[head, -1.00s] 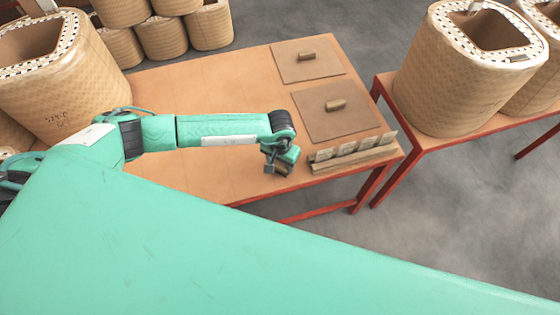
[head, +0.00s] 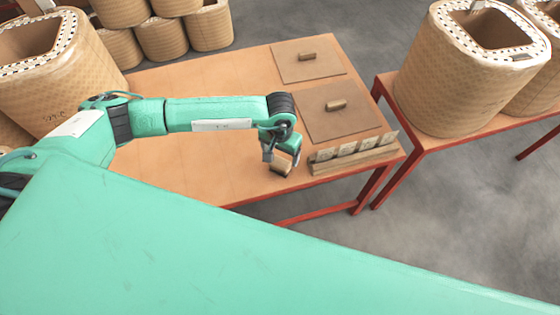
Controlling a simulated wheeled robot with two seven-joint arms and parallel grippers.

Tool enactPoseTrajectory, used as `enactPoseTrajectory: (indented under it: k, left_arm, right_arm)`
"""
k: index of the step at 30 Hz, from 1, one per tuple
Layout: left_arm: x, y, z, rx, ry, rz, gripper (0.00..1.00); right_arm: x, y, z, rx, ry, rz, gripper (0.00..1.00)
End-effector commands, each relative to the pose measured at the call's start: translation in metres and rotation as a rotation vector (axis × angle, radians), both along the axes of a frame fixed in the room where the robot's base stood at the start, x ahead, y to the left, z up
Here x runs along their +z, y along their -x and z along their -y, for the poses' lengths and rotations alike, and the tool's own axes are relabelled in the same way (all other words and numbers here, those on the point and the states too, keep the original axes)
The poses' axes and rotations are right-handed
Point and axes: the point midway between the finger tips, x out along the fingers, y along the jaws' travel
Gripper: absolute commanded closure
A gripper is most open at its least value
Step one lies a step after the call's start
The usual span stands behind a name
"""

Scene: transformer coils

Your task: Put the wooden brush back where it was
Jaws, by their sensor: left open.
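The wooden brush (head: 281,167) is a small brown block near the front edge of the wooden table, left of the slotted card rack. My left gripper (head: 282,158) is right above the brush, pointing down with its fingers apart. The gripper partly covers the brush, and I cannot tell whether the fingers still touch it. My right gripper is not in the picture.
The card rack (head: 355,154) with upright cards stands at the table's front right. Two brown boards (head: 318,127) (head: 290,72), each with a small wooden block, lie behind it. Large coils stand on both sides. The table's (head: 220,85) middle is bare.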

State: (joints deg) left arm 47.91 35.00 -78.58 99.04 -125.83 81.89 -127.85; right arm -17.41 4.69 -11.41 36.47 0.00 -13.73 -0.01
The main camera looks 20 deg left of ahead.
Motion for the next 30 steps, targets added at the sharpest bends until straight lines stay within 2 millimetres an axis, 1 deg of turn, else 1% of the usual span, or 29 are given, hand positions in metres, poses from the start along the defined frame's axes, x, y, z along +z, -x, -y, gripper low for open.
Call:
enactPoseTrajectory:
  k: [1, 3, 6, 10, 15, 24, 30]
  left_arm:
    - [0.01, -0.001, 0.0, -0.001, 0.002, 0.005, 0.19]
    - [0.024, -0.001, 0.0, -0.001, 0.001, 0.004, 0.19]
    - [0.04, 0.0, 0.0, -0.001, 0.001, 0.003, 0.19]
    - [0.054, 0.0, 0.0, -0.001, 0.0, 0.001, 0.19]
    - [0.06, 0.0, 0.0, 0.0, 0.001, 0.0, 0.19]
    - [0.06, 0.0, 0.0, 0.0, 0.001, -0.001, 0.19]
    - [0.059, 0.0, 0.0, 0.0, 0.001, -0.001, 0.19]
  right_arm:
    - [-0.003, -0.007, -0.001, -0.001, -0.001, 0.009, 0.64]
    - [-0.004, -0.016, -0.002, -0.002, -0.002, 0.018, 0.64]
    - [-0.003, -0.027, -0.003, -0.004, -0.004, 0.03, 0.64]
    - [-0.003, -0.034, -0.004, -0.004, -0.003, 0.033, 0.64]
    - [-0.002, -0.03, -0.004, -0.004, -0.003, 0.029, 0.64]
    - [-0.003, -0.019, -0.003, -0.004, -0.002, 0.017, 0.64]
    - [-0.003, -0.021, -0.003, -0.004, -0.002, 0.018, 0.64]
